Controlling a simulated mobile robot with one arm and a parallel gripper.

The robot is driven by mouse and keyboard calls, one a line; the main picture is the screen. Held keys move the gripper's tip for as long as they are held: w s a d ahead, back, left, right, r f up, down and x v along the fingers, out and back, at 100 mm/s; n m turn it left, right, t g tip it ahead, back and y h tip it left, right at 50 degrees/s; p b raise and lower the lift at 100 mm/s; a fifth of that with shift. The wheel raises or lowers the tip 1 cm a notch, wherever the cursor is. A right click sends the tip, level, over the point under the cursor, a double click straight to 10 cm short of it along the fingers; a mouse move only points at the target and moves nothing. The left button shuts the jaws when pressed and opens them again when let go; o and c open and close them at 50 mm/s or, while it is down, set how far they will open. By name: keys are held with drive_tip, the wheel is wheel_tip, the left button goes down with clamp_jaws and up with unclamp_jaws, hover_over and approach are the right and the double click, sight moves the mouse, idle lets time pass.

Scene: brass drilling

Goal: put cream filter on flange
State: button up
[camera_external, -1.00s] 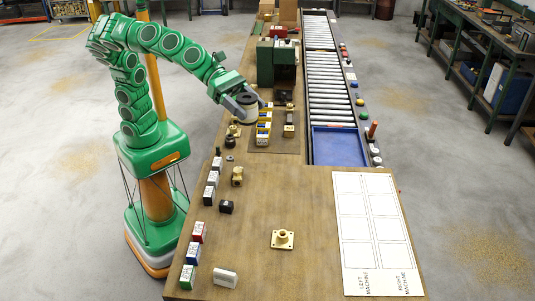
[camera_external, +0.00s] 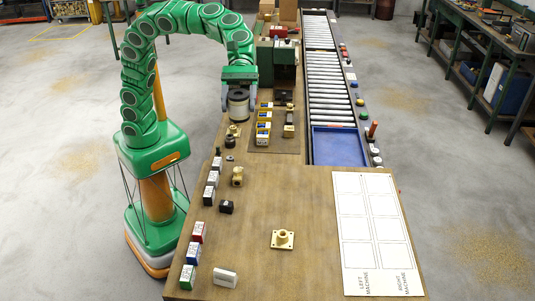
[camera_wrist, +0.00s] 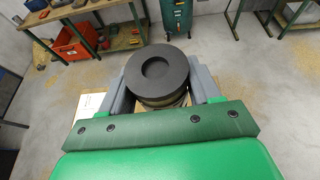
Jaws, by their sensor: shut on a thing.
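The cream filter (camera_external: 238,112), a cream cylinder with black ends, is held upright by my gripper (camera_external: 239,100) above the left edge of the bench. In the wrist view its black top (camera_wrist: 158,75) with a round recess shows between the two grey fingers of my gripper (camera_wrist: 158,92). A small brass flanged piece (camera_external: 234,131) sits on the bench just below and in front of the filter, apart from it in the picture. A square brass flange (camera_external: 283,239) with an upright neck lies on the clear front part of the bench.
A brass fitting (camera_external: 237,176) and several small labelled boxes line the bench's left side. Blue-and-yellow boxes (camera_external: 264,127) stand right of the filter. A green machine (camera_external: 275,62) stands behind it. A roller conveyor (camera_external: 325,75) runs along the right.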

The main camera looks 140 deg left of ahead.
drive_tip(key=shift+s+a+r+m+g+h, duration=0.1)
drive_tip(key=shift+a+r+m+g+h, duration=0.1)
drive_tip(key=shift+a+m+g+h, duration=0.55)
drive_tip(key=shift+s+a+r+m+g+h, duration=0.15)
drive_tip(key=shift+a+m+g+h, duration=0.2)
drive_tip(key=shift+a+m+g, duration=0.25)
drive_tip(key=shift+a+m, duration=0.15)
drive_tip(key=shift+m, duration=0.1)
hover_over(283, 233)
drive_tip(key=s, duration=0.2)
drive_tip(key=f, duration=3.4)
drive_tip(key=shift+w+f, duration=0.55)
drive_tip(key=shift+w, duration=0.1)
drive_tip(key=shift+w+f, duration=0.35)
drive_tip(key=shift+f, duration=1.6)
